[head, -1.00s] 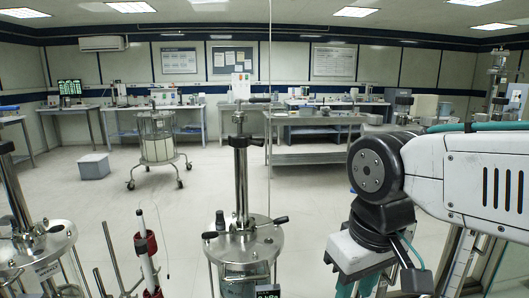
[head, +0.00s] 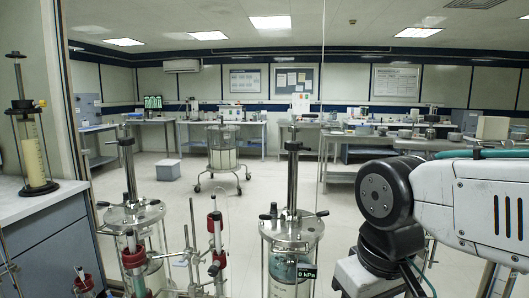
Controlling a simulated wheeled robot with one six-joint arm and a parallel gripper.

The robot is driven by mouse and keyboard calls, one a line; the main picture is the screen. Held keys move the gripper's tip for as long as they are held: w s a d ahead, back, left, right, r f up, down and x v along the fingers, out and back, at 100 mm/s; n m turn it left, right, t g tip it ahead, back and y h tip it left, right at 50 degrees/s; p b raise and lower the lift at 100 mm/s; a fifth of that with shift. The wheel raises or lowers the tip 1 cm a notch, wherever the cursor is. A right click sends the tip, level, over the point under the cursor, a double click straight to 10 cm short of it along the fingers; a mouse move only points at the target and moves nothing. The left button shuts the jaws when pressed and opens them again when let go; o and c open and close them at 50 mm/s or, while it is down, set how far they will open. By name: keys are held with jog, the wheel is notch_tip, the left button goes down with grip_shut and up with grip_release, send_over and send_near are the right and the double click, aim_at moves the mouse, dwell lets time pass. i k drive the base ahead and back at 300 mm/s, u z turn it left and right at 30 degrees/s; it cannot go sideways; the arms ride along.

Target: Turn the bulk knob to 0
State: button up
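I cannot make out a knob marked bulk in the head view. A clear column cell (head: 291,228) with a metal top plate, an upright rod and dark handles stands at the lower middle. A small black display (head: 306,273) on it reads "0 kPa". A second similar cell (head: 134,215) stands to its left. My arm's white link and dark joint show at the right, beside the middle cell. My gripper is out of view.
Red-clamped tubes (head: 216,222) on thin rods stand between the two cells. A grey-fronted bench (head: 45,215) carries a yellowish column (head: 34,150) at the left. A wheeled vessel (head: 222,148) and a grey box (head: 167,170) stand on the open floor behind.

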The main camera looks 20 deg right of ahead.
aim_at(290, 145)
jog(key=u, duration=0.65)
jog(key=i, duration=1.1)
jog(key=z, duration=1.05)
